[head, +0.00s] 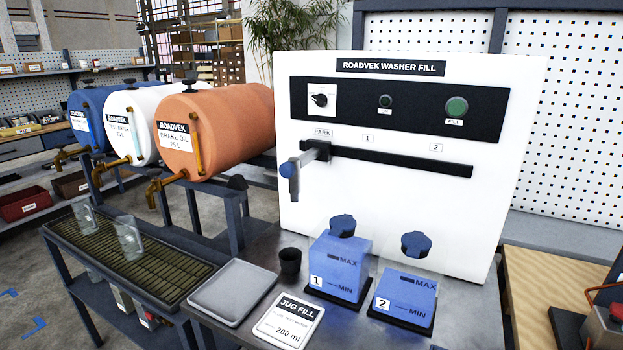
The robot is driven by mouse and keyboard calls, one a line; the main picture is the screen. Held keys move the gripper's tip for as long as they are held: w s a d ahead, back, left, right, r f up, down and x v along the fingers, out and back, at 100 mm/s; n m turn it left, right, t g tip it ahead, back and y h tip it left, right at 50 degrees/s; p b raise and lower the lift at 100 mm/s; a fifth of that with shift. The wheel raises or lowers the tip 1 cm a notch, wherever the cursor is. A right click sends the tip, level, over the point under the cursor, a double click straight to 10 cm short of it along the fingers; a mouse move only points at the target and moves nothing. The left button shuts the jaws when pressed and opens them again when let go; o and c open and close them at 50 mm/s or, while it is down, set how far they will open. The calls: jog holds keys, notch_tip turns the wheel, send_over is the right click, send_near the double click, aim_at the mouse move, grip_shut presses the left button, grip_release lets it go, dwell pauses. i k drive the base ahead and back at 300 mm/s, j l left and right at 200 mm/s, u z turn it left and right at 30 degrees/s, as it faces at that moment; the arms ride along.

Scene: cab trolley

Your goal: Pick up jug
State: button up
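Two clear vessels stand on the slatted drip tray (185,283) at the left, below the drum taps. The nearer clear vessel (129,238) is toward the middle of the tray. The farther clear vessel (84,216) is near the tray's back left end. Both look empty and upright. I cannot tell which one is the jug, and no handle is clear on either. A card reading "JUG FILL" and "200 ml" (289,321) lies on the metal bench at the front. My gripper is not in view.
Blue, white and orange drums (230,120) with brass taps overhang the tray's far side. A grey square tray (233,291), black cup (290,262) and blue containers 1 (340,262) and 2 (405,293) stand on the bench. The white washer-fill panel (420,210) rises behind, with a blue-tipped nozzle (289,172).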

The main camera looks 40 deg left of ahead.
aim_at(82, 208)
jog(key=u, duration=2.6)
jog(key=i+j+z, duration=0.1)
jog(key=i+j, duration=0.2)
jog(key=i, duration=0.15)
jog(key=i+j+z, duration=0.15)
jog(key=i+j, duration=0.2)
jog(key=i+j+z, duration=0.1)
jog(key=i+j, duration=0.3)
jog(key=i+j+z, duration=0.15)
jog(key=i+j, duration=0.3)
jog(key=i+j+z, duration=0.1)
jog(key=i+j, duration=0.35)
jog(key=i+j+z, duration=0.1)
jog(key=i+j, duration=0.25)
jog(key=j, duration=0.2)
jog(key=i+j+z, duration=0.15)
jog(key=i+j, duration=0.2)
jog(key=j, duration=0.2)
jog(key=i+j+z, duration=0.1)
jog(key=i+j, duration=0.2)
jog(key=j, duration=0.25)
